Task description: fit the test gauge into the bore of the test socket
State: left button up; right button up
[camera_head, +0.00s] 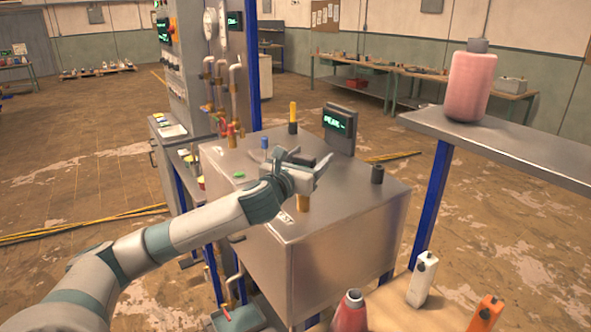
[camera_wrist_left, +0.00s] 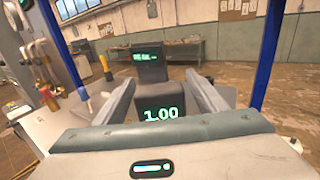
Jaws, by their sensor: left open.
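My left gripper (camera_head: 302,160) is over the steel cabinet top, its fingers apart. In the left wrist view the open fingers (camera_wrist_left: 160,92) flank a dark block (camera_wrist_left: 163,92), with a green "1.00" showing below it. The dark block also shows by the fingers in the head view (camera_head: 304,159); it may be the test gauge, and I cannot tell whether the fingers touch it. A brass-coloured cylinder (camera_head: 303,203) stands just below the gripper. A black cylinder (camera_head: 377,173) stands near the right corner. I cannot tell which is the test socket; no bore shows clearly. My right gripper is not in view.
A display box (camera_head: 340,125) and a yellow-and-black post (camera_head: 293,117) stand at the cabinet's back edge. A green button (camera_head: 239,174) and blue cap (camera_head: 264,142) are at left. A steel shelf (camera_head: 500,145) with a pink bottle (camera_head: 467,85) is at right. The cabinet's front right top is clear.

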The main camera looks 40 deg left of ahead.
pick_arm(q)
jog(key=shift+s+d, duration=0.1)
jog(key=shift+s, duration=0.6)
jog(key=s+d+p, duration=0.2)
jog(key=s+p, duration=0.2)
jog(key=s, duration=1.1)
jog(key=shift+s, duration=0.35)
